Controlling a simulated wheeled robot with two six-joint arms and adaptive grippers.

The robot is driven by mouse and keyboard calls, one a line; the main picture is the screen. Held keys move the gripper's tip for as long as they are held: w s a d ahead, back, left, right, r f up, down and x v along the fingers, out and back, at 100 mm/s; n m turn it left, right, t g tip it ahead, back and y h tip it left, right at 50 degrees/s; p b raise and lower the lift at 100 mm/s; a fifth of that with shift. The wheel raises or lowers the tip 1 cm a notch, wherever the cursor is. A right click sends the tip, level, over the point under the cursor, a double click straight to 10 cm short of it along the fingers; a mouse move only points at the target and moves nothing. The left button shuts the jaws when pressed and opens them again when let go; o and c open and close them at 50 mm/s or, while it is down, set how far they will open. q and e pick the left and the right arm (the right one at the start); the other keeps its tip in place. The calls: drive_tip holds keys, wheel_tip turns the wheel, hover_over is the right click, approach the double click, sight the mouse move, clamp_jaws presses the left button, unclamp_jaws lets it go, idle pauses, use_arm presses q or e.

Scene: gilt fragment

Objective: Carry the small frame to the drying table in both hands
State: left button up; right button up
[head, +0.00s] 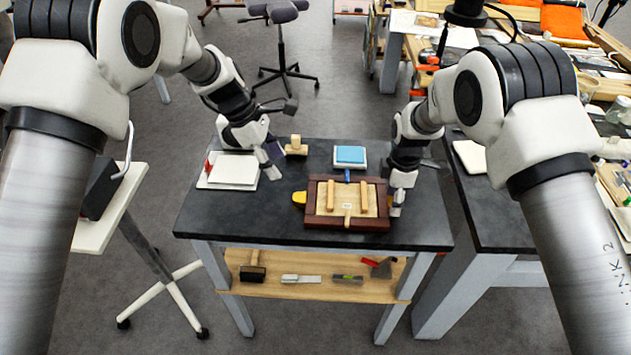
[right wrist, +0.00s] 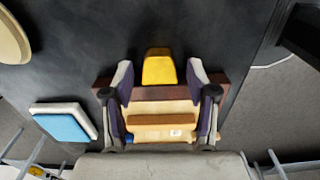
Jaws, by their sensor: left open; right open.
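The small frame (head: 375,221) lies flat on the dark-topped table. It has a dark reddish-brown border and a pale wood panel with two light strips. My right gripper (head: 398,205) is open at the frame's right side. In the right wrist view the open right gripper (right wrist: 162,88) has its fingers on either side of the middle of the frame (right wrist: 165,94); I cannot tell whether they touch it. My left gripper (head: 272,166) is open and empty, above the table, left of and behind the frame. I cannot tell which surface is the drying table.
A yellow object (head: 299,197) sits at the frame's left edge. A white pad (head: 233,169), a wooden block (head: 296,147) and a blue-topped block (head: 350,155) stand behind. Another dark-topped table (head: 490,215) is at right, a white stand (head: 105,215) at left. Tools lie on the lower shelf (head: 315,290).

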wheel_tip(320, 180, up, 12)
idle(0.3)
drive_tip(key=shift+f, duration=0.15)
